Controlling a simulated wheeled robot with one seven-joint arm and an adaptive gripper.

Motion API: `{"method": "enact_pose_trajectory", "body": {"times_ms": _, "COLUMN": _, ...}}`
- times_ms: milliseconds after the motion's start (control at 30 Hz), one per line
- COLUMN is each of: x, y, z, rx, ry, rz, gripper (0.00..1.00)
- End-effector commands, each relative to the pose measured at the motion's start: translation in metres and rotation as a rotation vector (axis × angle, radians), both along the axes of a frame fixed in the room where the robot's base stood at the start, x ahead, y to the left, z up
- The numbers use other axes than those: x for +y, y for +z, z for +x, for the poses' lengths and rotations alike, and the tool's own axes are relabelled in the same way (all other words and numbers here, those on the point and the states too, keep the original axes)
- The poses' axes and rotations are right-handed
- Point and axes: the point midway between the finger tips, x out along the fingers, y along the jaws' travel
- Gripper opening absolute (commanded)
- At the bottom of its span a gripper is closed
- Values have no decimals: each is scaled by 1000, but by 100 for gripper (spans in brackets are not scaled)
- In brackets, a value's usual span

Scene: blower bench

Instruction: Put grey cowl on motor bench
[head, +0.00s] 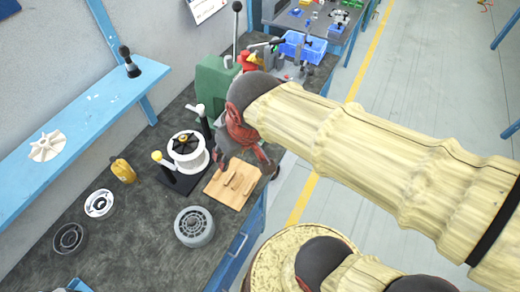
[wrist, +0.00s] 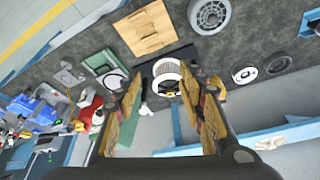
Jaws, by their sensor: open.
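The grey cowl (head: 194,226), a round part with a slotted face, lies on the dark worktop (head: 150,235) near its front edge. It also shows at the top of the wrist view (wrist: 209,14). A black base (head: 173,180) carries a white drum-shaped housing (head: 187,152) with a dark centre, behind the cowl; I cannot tell whether this is the motor bench. My gripper (wrist: 160,92) is open and empty, with the housing showing between and beyond its fingers. In the head view my gripper is over the right side of the worktop, partly hidden by my arm, apart from the cowl.
A wooden board (head: 225,195) lies right of the cowl. A dark ring (head: 69,238), a white ring (head: 99,203) and a yellow item (head: 123,173) are to the left. A green machine (head: 212,82) stands behind. A blue shelf (head: 85,125) holds a white impeller (head: 46,146).

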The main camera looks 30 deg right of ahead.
Motion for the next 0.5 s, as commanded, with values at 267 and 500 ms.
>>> {"method": "enact_pose_trajectory", "body": {"times_ms": 267, "x": -48, "y": 33, "z": -45, "rx": -127, "ry": -143, "rz": 6, "gripper": 40}}
{"method": "enact_pose_trajectory", "body": {"times_ms": 500, "x": -51, "y": 34, "z": -48, "rx": -132, "ry": -150, "rz": 6, "gripper": 40}}
